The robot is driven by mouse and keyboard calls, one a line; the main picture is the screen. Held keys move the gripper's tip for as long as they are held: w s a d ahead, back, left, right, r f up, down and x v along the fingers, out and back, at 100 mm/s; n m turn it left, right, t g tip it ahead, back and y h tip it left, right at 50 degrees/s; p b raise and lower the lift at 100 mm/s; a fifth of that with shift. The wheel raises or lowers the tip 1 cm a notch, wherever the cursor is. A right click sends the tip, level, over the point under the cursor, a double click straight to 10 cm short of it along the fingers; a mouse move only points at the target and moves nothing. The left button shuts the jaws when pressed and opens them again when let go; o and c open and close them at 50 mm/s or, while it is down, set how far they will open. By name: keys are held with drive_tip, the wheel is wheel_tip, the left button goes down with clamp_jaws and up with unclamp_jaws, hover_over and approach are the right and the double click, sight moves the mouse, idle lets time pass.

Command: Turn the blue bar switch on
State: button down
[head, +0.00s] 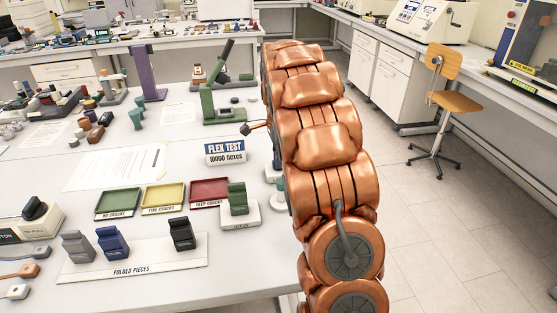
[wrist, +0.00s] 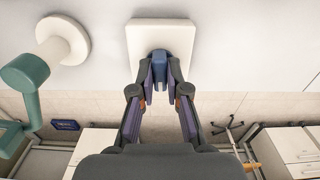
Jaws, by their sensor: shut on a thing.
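The blue bar switch (wrist: 160,57) shows in the wrist view as a small upright blue bar on a square cream base plate (wrist: 160,28). My gripper (wrist: 160,74) reaches to it from below in the picture. Its two fingers stand on either side of the bar and are shut on it. I cannot tell whether the switch is on or off. In the head view my copper-coloured arm hides the gripper and the switch.
A teal rounded part (wrist: 25,72) beside a round cream piece (wrist: 62,38) stands left of the switch. The head view shows a FLEX TEST sign (head: 225,152), a green device (head: 222,105), coloured trays (head: 162,197) and a folded-pieces board (head: 140,265). An orange chair (head: 445,69) stands right.

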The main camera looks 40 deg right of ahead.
drive_tip(key=shift+m, duration=0.4)
drive_tip(key=c, duration=1.2)
unclamp_jaws()
drive_tip(key=shift+o, duration=0.2)
drive_tip(key=shift+r, duration=0.1)
wheel_tip(320, 180, up, 12)
